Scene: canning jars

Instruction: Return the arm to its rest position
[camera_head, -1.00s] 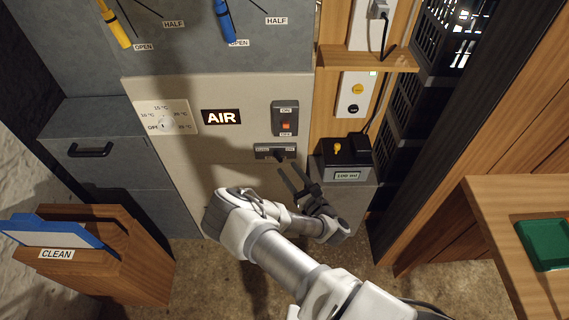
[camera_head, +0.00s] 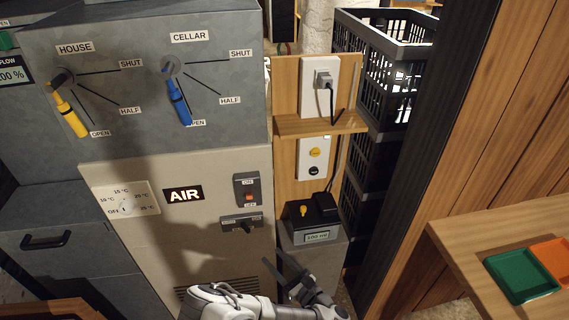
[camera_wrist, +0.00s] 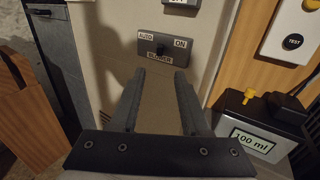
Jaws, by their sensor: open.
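My gripper (camera_head: 301,275) is low in the head view, in front of the beige panel and the small dark box. In the wrist view its two dark fingers (camera_wrist: 160,100) stand apart with nothing between them. Beyond the fingertips is the blower switch plate (camera_wrist: 164,48), marked AUTO and ON; its dark knob shows near the middle. The fingers look apart from the plate. My arm runs along the bottom edge of the head view, and most of it is out of frame.
A dark box with a 100 ml display (camera_head: 316,237) stands right of my gripper. Above it are a wooden shelf (camera_head: 320,125) and black crates (camera_head: 375,150). A wooden table (camera_head: 450,240) with a green tray (camera_head: 521,276) is at right. House (camera_head: 68,112) and cellar (camera_head: 180,102) levers are at upper left.

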